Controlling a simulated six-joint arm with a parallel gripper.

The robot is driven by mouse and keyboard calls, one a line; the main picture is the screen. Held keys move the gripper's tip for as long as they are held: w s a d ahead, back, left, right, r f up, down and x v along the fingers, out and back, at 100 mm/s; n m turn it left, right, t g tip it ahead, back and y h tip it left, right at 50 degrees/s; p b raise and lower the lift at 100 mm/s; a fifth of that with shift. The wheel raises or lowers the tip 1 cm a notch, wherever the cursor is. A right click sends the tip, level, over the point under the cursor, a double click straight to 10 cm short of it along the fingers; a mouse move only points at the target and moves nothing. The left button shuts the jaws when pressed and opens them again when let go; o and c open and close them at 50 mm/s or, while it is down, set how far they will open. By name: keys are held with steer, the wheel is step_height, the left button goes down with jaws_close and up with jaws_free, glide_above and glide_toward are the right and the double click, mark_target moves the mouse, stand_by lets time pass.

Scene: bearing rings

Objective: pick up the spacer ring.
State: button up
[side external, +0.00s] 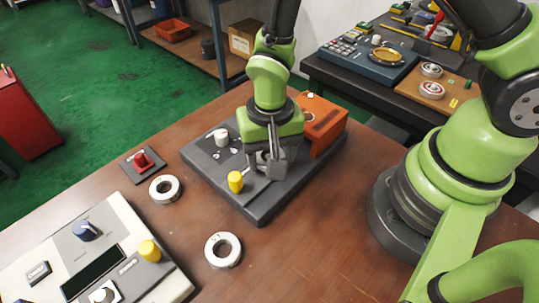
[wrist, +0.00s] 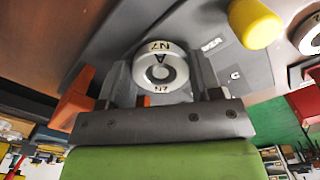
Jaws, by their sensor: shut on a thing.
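My gripper (side external: 267,172) points down over the dark control panel (side external: 257,205), its fingers close above the panel top. In the wrist view, my gripper (wrist: 160,85) is shut on a pale, round ring (wrist: 160,47) with dark lettering, which I take for the spacer ring. The ring sits between the two fingers, its marked face towards the wrist camera. In the side view the fingers mostly hide it. I cannot tell there whether it touches the panel.
A yellow knob (side external: 235,182) and white knob (side external: 221,137) rise from the panel beside my gripper. An orange box (side external: 322,126) stands behind. Two pale rings (side external: 165,188) (side external: 223,250) lie on the brown table. A red button (side external: 142,161) and beige console (side external: 95,255) are left.

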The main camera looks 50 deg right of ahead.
steer(key=shift+r, duration=0.15)
step_height(320, 180, up, 9)
steer(key=w+d+f+m, duration=0.1)
steer(key=w+d+m, duration=0.1)
steer(key=d, duration=0.5)
steer(key=w+d+f+m, duration=0.2)
steer(key=d, duration=0.5)
steer(key=w+d+f+m, duration=0.1)
steer(key=w+d, duration=0.1)
steer(key=d, duration=0.5)
steer(key=shift+w+d+f+m, duration=0.4)
steer(key=shift+d+f, duration=0.2)
steer(key=shift+d, duration=0.05)
steer(key=shift+f, duration=1.85)
steer(key=shift+f, duration=0.25)
steer(key=shift+f, duration=0.75)
